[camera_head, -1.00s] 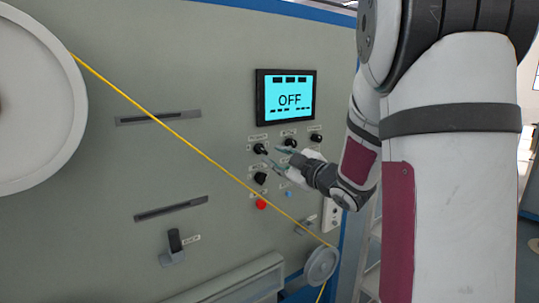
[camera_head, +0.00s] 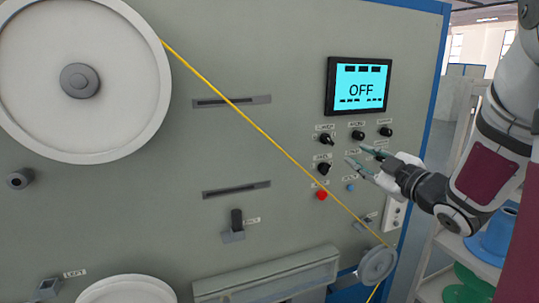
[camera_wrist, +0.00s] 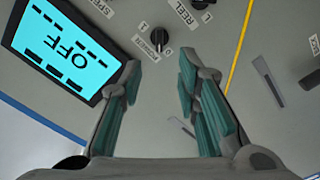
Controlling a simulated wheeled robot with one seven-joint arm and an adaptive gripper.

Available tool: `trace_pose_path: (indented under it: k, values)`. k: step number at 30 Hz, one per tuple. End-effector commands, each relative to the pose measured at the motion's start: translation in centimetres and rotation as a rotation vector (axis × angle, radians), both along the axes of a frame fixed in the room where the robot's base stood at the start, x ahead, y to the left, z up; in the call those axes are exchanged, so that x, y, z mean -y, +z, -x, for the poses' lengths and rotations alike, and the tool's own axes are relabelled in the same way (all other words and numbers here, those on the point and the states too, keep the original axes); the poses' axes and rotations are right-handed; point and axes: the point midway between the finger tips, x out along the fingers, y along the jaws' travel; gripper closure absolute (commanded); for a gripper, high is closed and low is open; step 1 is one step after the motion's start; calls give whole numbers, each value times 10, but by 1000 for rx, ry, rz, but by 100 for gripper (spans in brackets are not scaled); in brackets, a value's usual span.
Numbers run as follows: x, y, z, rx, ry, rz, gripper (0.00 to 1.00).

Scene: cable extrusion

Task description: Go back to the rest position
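My gripper (camera_head: 358,158) is open and empty in front of the grey machine panel, right of the lower knobs. In the wrist view its two teal fingers (camera_wrist: 160,85) stand apart with nothing between them. A black knob (camera_wrist: 159,36) on the panel shows beyond the fingertips. The blue screen (camera_head: 358,88) reads OFF and also shows in the wrist view (camera_wrist: 65,48). Black knobs (camera_head: 358,135) sit below the screen, with a red button (camera_head: 321,195) and a small blue button (camera_head: 351,188) under them.
A yellow cable (camera_head: 255,118) runs from the large white wheel (camera_head: 120,110) down to a small pulley (camera_head: 377,265). A black lever (camera_head: 237,219) juts from the panel. A shelf (camera_head: 470,252) with coloured spools stands at the right.

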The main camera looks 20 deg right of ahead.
Motion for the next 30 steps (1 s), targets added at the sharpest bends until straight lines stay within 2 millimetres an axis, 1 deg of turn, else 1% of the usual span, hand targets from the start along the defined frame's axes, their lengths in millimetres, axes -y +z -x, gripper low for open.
trace_pose_path:
  k: [5,11,14,17,20,23,26,29,30]
  values:
    - [-1,3,-2,-11,-19,-4,70]
    - [-9,14,-7,-99,-145,-54,70]
    - [-18,17,-2,-168,-228,-115,70]
    - [-30,17,9,-240,-301,-188,70]
    - [-47,14,25,-321,-363,-272,70]
    - [-69,7,47,-412,-410,-359,70]
    - [-97,-3,73,-516,-443,-448,70]
    - [-128,-14,105,-631,-463,-532,70]
    - [-141,-18,119,-680,-467,-563,70]
